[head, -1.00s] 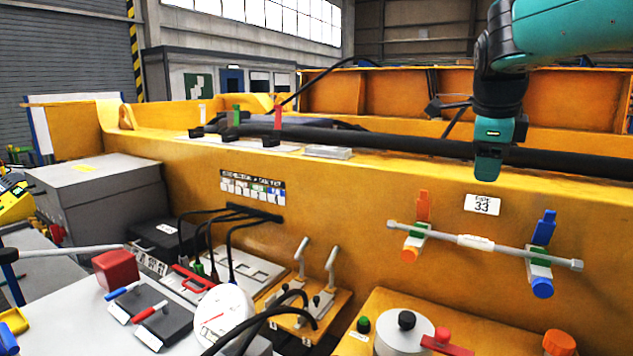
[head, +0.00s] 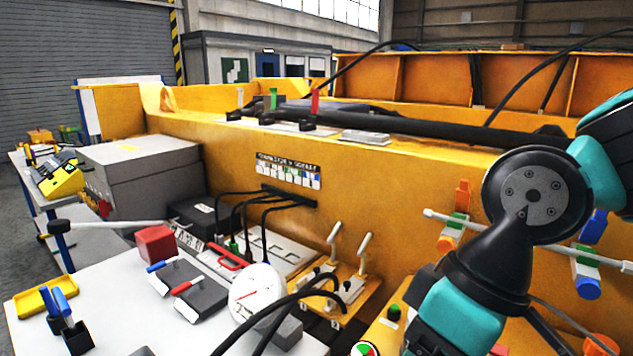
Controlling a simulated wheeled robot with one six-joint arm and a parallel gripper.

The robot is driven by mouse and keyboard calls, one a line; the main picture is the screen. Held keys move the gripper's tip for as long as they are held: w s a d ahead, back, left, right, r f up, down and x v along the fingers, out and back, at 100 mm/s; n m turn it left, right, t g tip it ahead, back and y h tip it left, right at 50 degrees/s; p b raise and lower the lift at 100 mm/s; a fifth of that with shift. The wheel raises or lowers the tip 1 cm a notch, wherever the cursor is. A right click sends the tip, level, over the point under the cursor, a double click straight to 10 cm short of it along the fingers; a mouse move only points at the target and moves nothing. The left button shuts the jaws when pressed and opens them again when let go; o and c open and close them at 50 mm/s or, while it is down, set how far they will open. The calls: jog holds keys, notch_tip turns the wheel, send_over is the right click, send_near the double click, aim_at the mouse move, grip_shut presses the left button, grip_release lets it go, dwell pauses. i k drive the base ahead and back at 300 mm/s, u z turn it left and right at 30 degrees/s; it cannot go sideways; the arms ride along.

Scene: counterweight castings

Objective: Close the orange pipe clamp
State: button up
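The orange pipe clamp (head: 463,194) sits on the left part of the grey horizontal pipe (head: 474,224) on the yellow casting wall. Its orange handle stands upright above the pipe, with a green block at the pipe and an orange knob below. The blue pipe clamp (head: 588,287) is farther right on the same pipe, partly hidden by my arm; its blue handle also points up. My arm crosses the right side of the view, in front of the pipe between the clamps. My gripper is not visible.
A yellow box with a green button (head: 394,312) stands below the pipe, largely hidden by my arm. Two grey levers (head: 334,237) rise left of it. A white table (head: 118,300) holds a red cube (head: 155,245), a round gauge (head: 256,294) and black cables.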

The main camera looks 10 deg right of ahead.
aim_at(462, 195)
jog(key=z, duration=2.4)
jog(key=k, duration=1.1)
jog(key=u, duration=1.55)
jog(key=i, duration=1)
